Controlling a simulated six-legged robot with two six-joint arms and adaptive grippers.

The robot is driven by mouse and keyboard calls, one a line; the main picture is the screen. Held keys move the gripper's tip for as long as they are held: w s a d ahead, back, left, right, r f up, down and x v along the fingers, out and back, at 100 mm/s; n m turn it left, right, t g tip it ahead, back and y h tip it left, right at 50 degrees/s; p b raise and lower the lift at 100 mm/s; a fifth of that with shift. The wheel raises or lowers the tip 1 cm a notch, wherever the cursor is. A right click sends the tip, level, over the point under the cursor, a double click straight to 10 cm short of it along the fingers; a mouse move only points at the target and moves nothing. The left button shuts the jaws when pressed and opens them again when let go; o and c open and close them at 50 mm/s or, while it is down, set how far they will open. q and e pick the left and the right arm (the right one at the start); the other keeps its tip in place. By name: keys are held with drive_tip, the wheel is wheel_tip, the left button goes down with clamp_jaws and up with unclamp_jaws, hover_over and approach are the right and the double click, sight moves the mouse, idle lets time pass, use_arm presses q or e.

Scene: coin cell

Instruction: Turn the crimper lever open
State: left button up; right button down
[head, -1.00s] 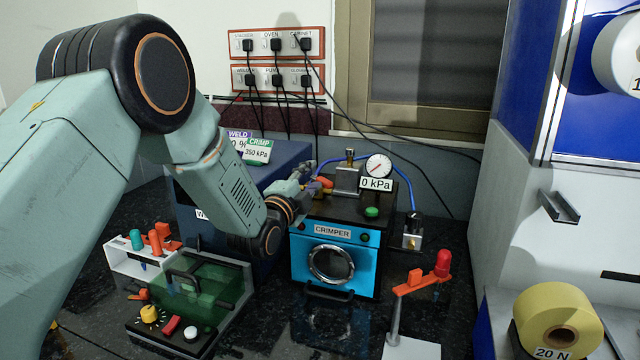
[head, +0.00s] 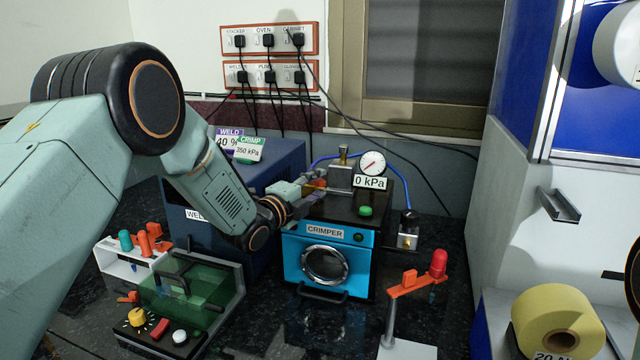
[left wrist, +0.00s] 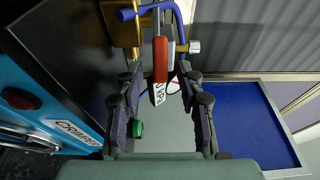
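The crimper (head: 327,268) is a blue-fronted box with a black top and a round window, in the middle of the head view. Its lever has a red grip that shows between my left fingers in the left wrist view (left wrist: 160,60). In the head view the lever (head: 319,184) is a small orange-red patch, partly hidden by my gripper. My left gripper (head: 308,184) is over the crimper's top, at the lever. In the left wrist view my left gripper (left wrist: 162,78) has its fingers apart on either side of the grip, with gaps visible. My right gripper is out of view.
A gauge (head: 371,163) with a 0 kPa label and a green button (head: 365,210) are on the crimper's top. A blue hose (head: 395,180) curves behind. A dark blue welder (head: 265,165) stands left.

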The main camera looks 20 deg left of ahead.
use_arm(q)
drive_tip(key=shift+w, duration=0.7)
drive_tip(key=shift+w+d, duration=0.25)
drive_tip(key=shift+w, duration=0.1)
drive_tip(key=shift+a, duration=0.15)
drive_tip(key=c, duration=0.3)
clamp_jaws()
